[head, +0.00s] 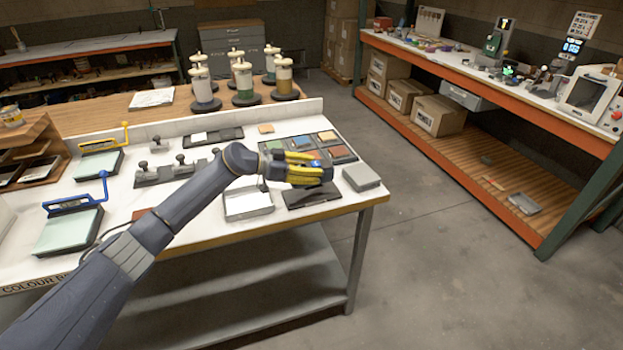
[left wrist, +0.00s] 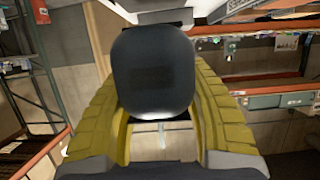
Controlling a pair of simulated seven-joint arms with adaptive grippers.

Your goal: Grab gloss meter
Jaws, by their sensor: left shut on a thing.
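My left gripper (head: 318,167) has yellow fingers and is above the right part of the white bench. It is shut on a dark, rounded block, the gloss meter (head: 316,162), which shows a small blue patch in the head view. In the left wrist view the gloss meter (left wrist: 153,72) is a smooth dark body between the two yellow fingers of the left gripper (left wrist: 155,110). The fingers hide part of it in the head view. A flat black base (head: 313,196) is on the bench below the gripper. My right gripper is in neither view.
A grey box (head: 361,178) is right of the gripper near the bench's edge. Coloured panels (head: 330,136) lie behind it. An open white tray (head: 248,206) is to the left. Several canisters (head: 243,80) stand beyond the bench. The floor to the right is clear.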

